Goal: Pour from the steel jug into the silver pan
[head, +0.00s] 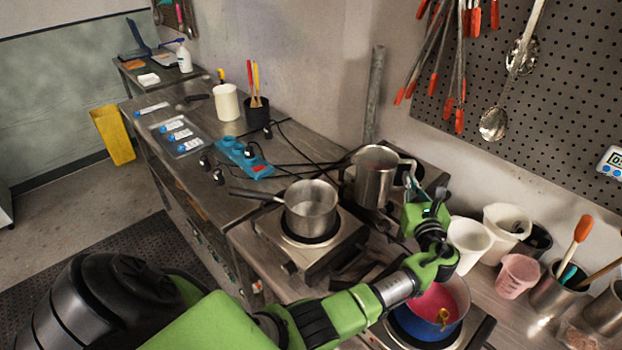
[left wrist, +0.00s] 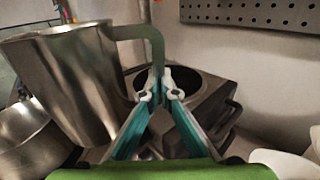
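The steel jug (head: 374,180) is near the back hot plate, to the right of the silver pan, and looks roughly upright. In the left wrist view the jug (left wrist: 70,80) fills the left side, and its handle (left wrist: 157,55) runs down between my fingertips. My left gripper (head: 416,190) is shut on that handle; its fingers (left wrist: 158,92) pinch it from both sides. Whether the jug's base touches anything is hidden. The silver pan (head: 311,205) sits on a hot plate with its handle pointing left; part of it shows in the left wrist view (left wrist: 25,140). My right gripper is out of view.
A blue pot (head: 432,318) with pink-red contents stands under my left arm. White buckets (head: 468,243), a pink cup (head: 518,276) and tool holders line the right side. A blue power strip (head: 243,158) and cables lie behind the pan. Ladles hang from the pegboard (head: 560,90).

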